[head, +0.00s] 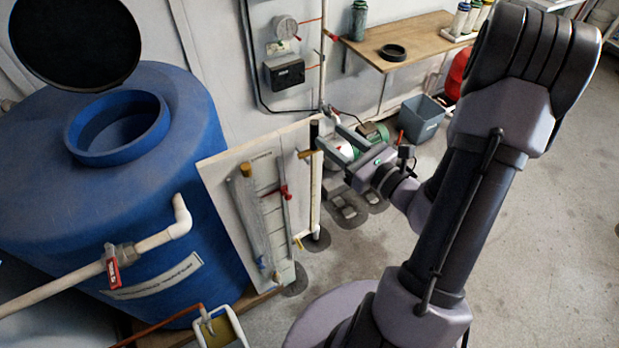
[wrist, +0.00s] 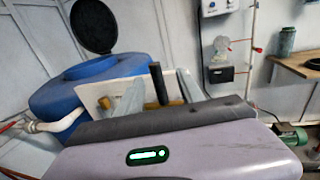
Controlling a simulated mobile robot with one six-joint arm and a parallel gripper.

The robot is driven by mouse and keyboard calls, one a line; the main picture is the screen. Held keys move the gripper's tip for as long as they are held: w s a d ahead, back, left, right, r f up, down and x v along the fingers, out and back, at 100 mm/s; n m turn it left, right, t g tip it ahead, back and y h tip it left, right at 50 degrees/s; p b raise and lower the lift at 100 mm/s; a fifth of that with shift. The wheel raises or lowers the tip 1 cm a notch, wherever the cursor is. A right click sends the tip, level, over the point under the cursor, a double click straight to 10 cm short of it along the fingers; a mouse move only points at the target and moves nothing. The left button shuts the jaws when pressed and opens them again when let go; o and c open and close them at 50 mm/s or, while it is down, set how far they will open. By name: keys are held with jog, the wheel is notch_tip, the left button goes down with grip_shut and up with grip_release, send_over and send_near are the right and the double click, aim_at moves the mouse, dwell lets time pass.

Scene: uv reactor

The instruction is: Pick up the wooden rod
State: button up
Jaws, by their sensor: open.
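A pale upright rod (head: 315,195) with a black top end stands at the right edge of a white board in the head view; I take it as the wooden rod. Its black top (wrist: 157,84) shows upright between my fingers in the wrist view. My gripper (head: 326,132) is open, with its fingertips close to the rod's upper part. In the wrist view, the gripper (wrist: 158,80) has one finger on each side of the black top. I cannot tell whether a finger touches it. The rod's lower part is hidden in the wrist view.
The white board (head: 222,185) also carries a long grey bar (head: 255,220) and a tool with a red clamp (head: 284,192). A short brown piece (head: 306,154) crosses near the rod. A blue tank (head: 190,130) stands left. A wooden shelf (head: 425,38) is at the back right.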

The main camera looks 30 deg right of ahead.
jog(key=x, duration=0.9)
jog(key=shift+w+a+r, duration=0.15)
jog(key=shift+a+r, duration=0.05)
jog(key=shift+a, duration=0.25)
grip_shut()
dwell(0.7)
